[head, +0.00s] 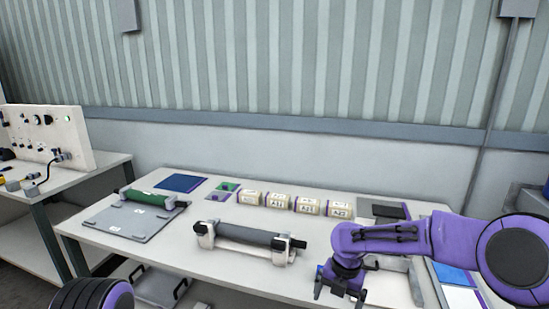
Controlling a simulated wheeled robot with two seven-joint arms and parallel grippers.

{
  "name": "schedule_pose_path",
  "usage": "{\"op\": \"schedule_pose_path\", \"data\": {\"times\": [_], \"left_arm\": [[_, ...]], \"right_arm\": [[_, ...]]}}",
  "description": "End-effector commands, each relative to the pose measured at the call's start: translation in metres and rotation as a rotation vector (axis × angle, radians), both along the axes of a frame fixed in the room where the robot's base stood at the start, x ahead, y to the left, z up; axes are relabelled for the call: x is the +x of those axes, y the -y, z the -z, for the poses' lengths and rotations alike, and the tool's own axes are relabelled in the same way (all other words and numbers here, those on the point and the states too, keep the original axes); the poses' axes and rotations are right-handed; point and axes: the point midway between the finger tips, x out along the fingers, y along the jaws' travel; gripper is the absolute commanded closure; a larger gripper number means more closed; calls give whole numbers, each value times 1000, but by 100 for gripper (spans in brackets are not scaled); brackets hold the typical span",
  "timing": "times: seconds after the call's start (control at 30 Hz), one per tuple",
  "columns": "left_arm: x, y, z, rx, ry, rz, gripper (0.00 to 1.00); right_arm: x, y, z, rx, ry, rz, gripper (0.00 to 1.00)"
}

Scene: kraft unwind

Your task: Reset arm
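My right arm comes in from the right, purple and dark grey, over the right part of the white table. Its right gripper (340,292) points down near the table's front edge. Its two fingers look spread apart, with nothing seen between them. At the bottom left only a rounded dark and purple part of me shows; my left gripper is out of view.
On the table (215,271) are a grey roller on a cradle (245,236), a green roller (150,198) on a grey plate (128,219), several labelled boxes (279,201) and a blue mat (181,182). A control panel (45,135) stands left. A lower shelf holds a tray (160,285).

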Motion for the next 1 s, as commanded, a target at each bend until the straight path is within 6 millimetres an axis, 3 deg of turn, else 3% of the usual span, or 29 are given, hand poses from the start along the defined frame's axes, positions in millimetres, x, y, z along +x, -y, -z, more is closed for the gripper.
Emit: {"op": "schedule_pose_path", "data": {"times": [0.27, 0.47, 0.57, 0.7, 0.8, 0.9, 1.0], "left_arm": [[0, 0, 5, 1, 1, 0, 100], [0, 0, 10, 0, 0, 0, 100], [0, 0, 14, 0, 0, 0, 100], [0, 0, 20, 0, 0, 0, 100], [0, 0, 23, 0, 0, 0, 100], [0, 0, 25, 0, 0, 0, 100], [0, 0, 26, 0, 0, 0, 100]], "right_arm": [[-34, -14, 77, 91, -41, 410, 0], [-87, -17, 157, 162, -95, 965, 0], [-134, -6, 205, 187, -122, 1389, 0], [-223, 37, 258, 211, -76, 2140, 0], [-282, 78, 268, 259, 46, 2611, 0], [-326, 113, 260, 340, 196, 2932, 0], [-346, 131, 251, 409, 290, 3078, 0]]}}
